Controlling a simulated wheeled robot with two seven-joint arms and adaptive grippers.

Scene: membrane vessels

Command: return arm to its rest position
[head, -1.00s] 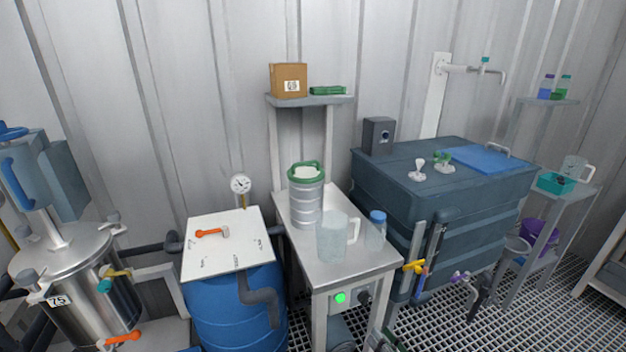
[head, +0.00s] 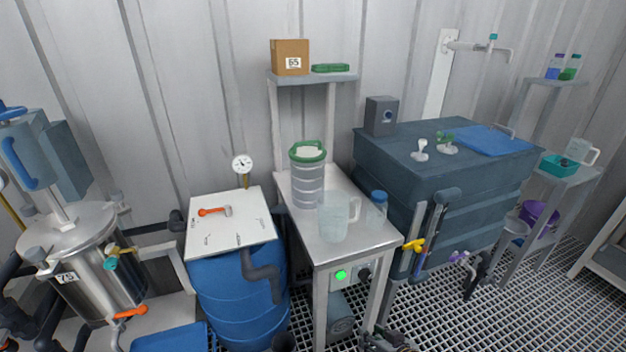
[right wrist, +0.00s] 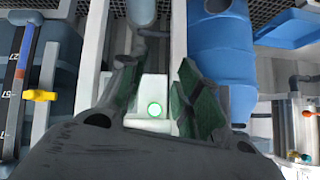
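My right gripper (head: 390,342) shows only partly at the bottom edge of the head view, low in front of the steel bench (head: 345,247). In the right wrist view the same gripper (right wrist: 158,98) has its two green-padded fingers apart, with nothing between them. Beyond the fingers is a pale control box (right wrist: 150,88) with a lit green button, apart from the gripper. My left gripper cannot be made out in the head view.
On the bench stand a green-lidded canister (head: 307,178), a clear jug (head: 334,218) and a blue-capped bottle (head: 377,207). A blue barrel (head: 240,300) is to the left. A dark tank (head: 440,185) with pipes and a yellow valve (head: 413,245) is to the right.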

